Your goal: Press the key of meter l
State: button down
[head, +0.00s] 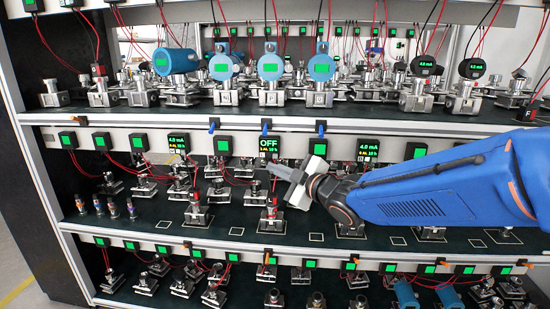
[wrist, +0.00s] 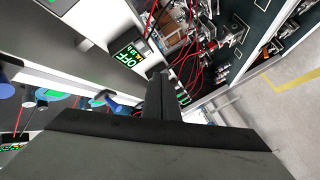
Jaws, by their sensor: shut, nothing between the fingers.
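A small black meter (head: 269,144) reading OFF in green is on the white rail of the middle shelf. It also shows in the wrist view (wrist: 128,55). Its letter and key are too small to make out, so I cannot tell for sure that it is meter l. Two similar meters read 4.0 mA, one to its left (head: 175,142) and one to its right (head: 368,148). My gripper (head: 270,169) is shut and empty, just below and in front of the OFF meter. I cannot tell whether the fingertips touch it. My gripper also shows in the wrist view (wrist: 162,90).
Metal fixtures with red leads (head: 270,218) crowd the shelf below my gripper. Blue transmitters (head: 271,68) stand on the shelf above. Blue levers (head: 265,128) stick out from the rail above the meters. The lower shelf (head: 272,297) also holds several fixtures.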

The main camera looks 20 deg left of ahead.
jog(key=shift+w+a, duration=0.2)
jog(key=shift+w, duration=0.55)
jog(key=shift+w+a, duration=0.15)
jog(key=shift+w, duration=0.65)
jog(key=shift+w+a, duration=0.2)
jog(key=shift+w, duration=0.55)
jog(key=shift+w, duration=0.1)
jog(key=shift+w, duration=0.3)
dwell(0.3)
jog(key=shift+w+a, duration=0.2)
jog(key=shift+w, duration=0.25)
dwell(0.8)
jog(key=shift+s, duration=0.2)
jog(key=shift+s+d, duration=0.2)
jog(key=shift+s, duration=0.5)
jog(key=shift+s, duration=0.1)
jog(key=shift+s+d, duration=0.2)
jog(key=shift+s, duration=0.55)
jog(key=shift+s+d, duration=0.2)
jog(key=shift+s, duration=0.6)
jog(key=shift+s+d, duration=0.2)
jog(key=shift+s, duration=0.55)
